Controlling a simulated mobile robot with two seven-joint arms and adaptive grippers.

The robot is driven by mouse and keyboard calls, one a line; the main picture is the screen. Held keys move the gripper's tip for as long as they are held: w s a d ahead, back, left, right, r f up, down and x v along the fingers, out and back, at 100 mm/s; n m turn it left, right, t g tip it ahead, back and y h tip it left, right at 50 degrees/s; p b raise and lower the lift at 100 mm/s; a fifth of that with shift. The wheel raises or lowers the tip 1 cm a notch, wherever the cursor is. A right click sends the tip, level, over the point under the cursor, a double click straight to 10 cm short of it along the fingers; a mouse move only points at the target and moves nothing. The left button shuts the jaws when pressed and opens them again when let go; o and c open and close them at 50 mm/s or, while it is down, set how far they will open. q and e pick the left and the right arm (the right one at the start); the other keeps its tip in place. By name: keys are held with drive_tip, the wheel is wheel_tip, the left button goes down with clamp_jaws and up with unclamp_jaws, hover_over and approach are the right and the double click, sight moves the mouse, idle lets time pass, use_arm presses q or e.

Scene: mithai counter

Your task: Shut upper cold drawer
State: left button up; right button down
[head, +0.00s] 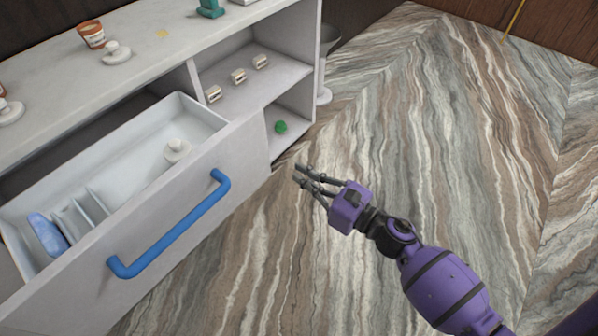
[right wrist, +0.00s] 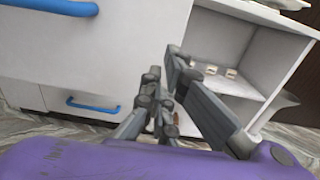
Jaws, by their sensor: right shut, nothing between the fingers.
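The upper cold drawer (head: 236,160) stands pulled out from the white counter in the head view. Its blue bar handle (head: 172,236) runs across the front panel. Inside lie a white knobbed lid (head: 177,150), several upright dividers and a blue item (head: 47,234). In the right wrist view the blue handle (right wrist: 52,6) shows at the top left. My right gripper (head: 297,173) is shut and empty, to the right of the drawer front and apart from the handle; its fingers (right wrist: 167,85) also show in the wrist view. My left gripper is out of view.
Open shelves right of the drawer hold several small cream blocks (head: 238,76) and a green ball (head: 281,127). An orange cup (head: 91,34) and a white lid (head: 116,53) stand on the countertop. A lower blue handle (right wrist: 92,105) shows below.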

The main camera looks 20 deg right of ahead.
approach(258, 149)
drive_tip(key=x, duration=0.5)
drive_tip(key=shift+w+a+p, duration=0.1)
drive_tip(key=shift+a+p, duration=0.05)
drive_tip(key=shift+p, duration=0.2)
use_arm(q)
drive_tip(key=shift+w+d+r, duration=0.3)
use_arm(e)
drive_tip(key=shift+x, duration=0.8)
